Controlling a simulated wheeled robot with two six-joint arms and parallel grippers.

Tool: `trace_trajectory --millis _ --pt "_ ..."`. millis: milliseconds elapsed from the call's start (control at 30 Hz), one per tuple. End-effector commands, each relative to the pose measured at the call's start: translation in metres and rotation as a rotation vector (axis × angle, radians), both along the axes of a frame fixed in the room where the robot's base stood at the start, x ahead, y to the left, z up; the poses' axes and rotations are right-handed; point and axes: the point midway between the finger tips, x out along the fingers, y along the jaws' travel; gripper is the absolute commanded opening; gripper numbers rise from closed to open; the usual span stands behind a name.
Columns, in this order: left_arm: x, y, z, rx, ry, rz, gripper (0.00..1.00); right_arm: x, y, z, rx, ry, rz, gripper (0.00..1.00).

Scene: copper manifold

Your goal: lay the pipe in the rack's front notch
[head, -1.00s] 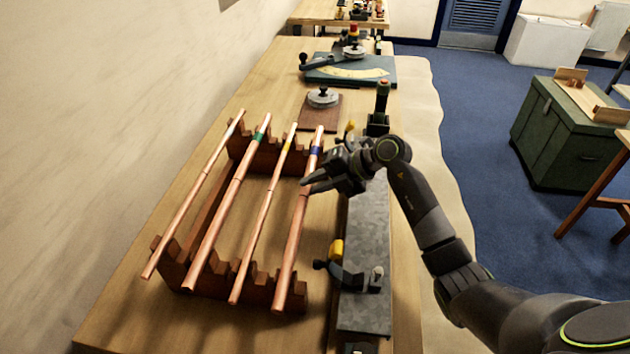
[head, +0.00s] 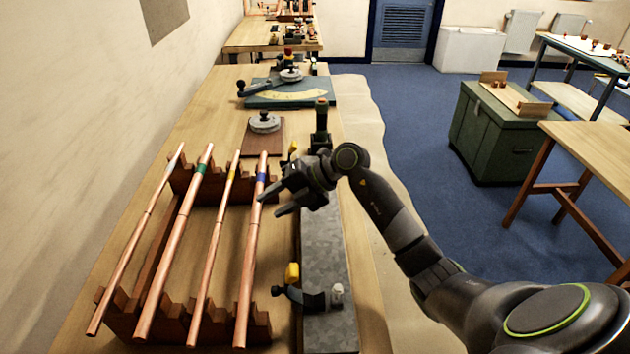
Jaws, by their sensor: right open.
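The wooden rack (head: 172,319) stands on the bench with two stepped, notched end pieces. Several copper pipes lie side by side across it. The blue-banded pipe (head: 249,255) is the rightmost, lying along the rack's right side with its near end over the near end piece. My left gripper is out of view.
A grey metal plate (head: 328,265) with a black clamp (head: 310,297) and yellow parts lies right of the rack. A round metal piece (head: 264,122) on a brown board and a blue-green bending plate (head: 300,92) are farther back. The wall is at left.

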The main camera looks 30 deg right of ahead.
Motion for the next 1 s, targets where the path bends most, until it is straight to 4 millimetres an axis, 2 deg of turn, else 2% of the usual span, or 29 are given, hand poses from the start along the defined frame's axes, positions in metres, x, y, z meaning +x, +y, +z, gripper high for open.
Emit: trace_trajectory --millis 100,500,733,1000 --pt "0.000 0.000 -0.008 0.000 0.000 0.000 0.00 -0.009 -0.020 0.011 -0.007 -0.002 -0.002 0.44" --pt "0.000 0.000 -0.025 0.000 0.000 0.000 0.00 -0.034 -0.073 0.052 -0.006 -0.001 -0.003 0.44" --pt "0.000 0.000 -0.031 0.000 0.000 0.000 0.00 -0.045 -0.094 0.069 -0.004 0.000 -0.001 0.44" --pt "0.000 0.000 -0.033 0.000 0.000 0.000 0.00 -0.049 -0.102 0.078 0.000 0.000 0.000 0.44"
